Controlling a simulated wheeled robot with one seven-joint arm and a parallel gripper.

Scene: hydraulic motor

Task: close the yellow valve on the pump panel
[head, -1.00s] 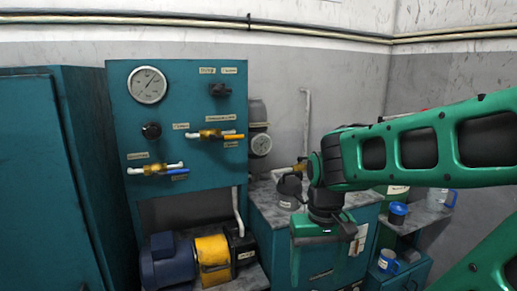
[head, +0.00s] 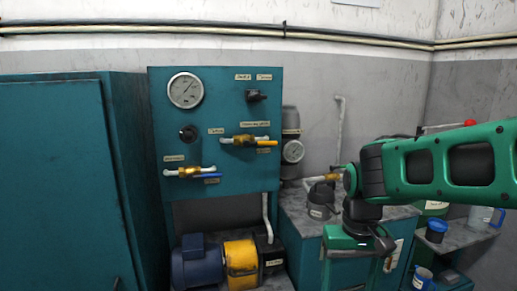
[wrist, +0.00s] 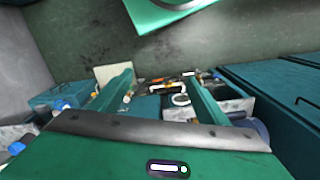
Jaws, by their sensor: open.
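The teal pump panel (head: 215,105) stands left of centre in the head view. The yellow-handled valve (head: 248,140) is on its right half; its yellow lever lies level along the pipe, pointing right. A similar valve with a blue lever (head: 195,172) sits lower left on the panel. My gripper (head: 352,262) hangs down to the right of the panel, well apart from the yellow valve, in front of a teal cabinet. In the wrist view, my gripper's two fingers (wrist: 160,78) are spread apart with nothing seen held between them. The yellow valve cannot be made out there.
A blue and yellow motor (head: 225,262) sits below the panel. A tall teal cabinet (head: 60,180) stands at left. A grey-topped cabinet (head: 305,235) carries a dark can (head: 320,203). A blue-topped container (head: 437,228) stands on a shelf at right.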

